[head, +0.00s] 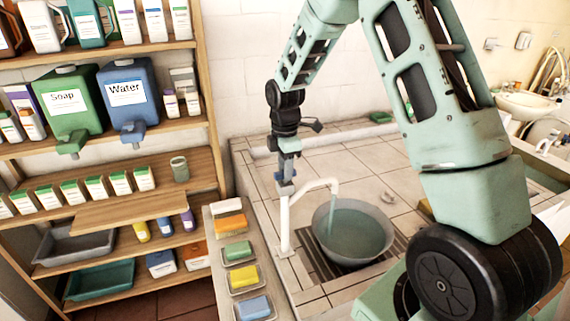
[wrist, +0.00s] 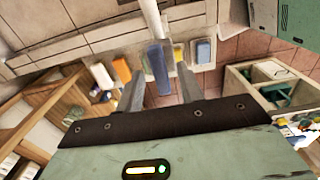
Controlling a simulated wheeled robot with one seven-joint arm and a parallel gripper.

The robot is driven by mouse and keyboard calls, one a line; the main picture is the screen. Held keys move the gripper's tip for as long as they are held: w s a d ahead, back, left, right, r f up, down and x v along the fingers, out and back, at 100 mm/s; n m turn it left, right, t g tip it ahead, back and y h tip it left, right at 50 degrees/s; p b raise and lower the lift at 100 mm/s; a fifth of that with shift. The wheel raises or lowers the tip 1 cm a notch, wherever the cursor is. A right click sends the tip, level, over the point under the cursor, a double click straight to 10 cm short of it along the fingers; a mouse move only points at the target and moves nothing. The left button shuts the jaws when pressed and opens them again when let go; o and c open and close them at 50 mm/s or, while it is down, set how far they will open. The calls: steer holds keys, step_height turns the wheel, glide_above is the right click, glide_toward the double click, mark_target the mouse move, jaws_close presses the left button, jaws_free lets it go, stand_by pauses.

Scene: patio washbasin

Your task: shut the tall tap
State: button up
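The tall tap (head: 286,222) is a white pipe rising beside the basin, with a spout bent to the right. Water runs from its spout into a round grey bowl (head: 322,215). Its blue lever handle (wrist: 157,68) shows in the wrist view between the two fingers of my gripper (wrist: 160,84), with a gap visible on each side. In the head view my gripper (head: 287,178) points down at the top of the tap and partly hides the blue handle. My gripper is open and does not appear to press on the handle.
The bowl stands on a dark grate (head: 314,262) in the tiled counter. Several soap bars in dishes line a ledge (head: 219,290) left of the tap. A wooden shelf (head: 205,172) with bottles and jugs stands at left. A white sink (head: 525,103) is at far right.

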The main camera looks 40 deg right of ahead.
steer(key=shift+f, duration=0.2)
jaws_close()
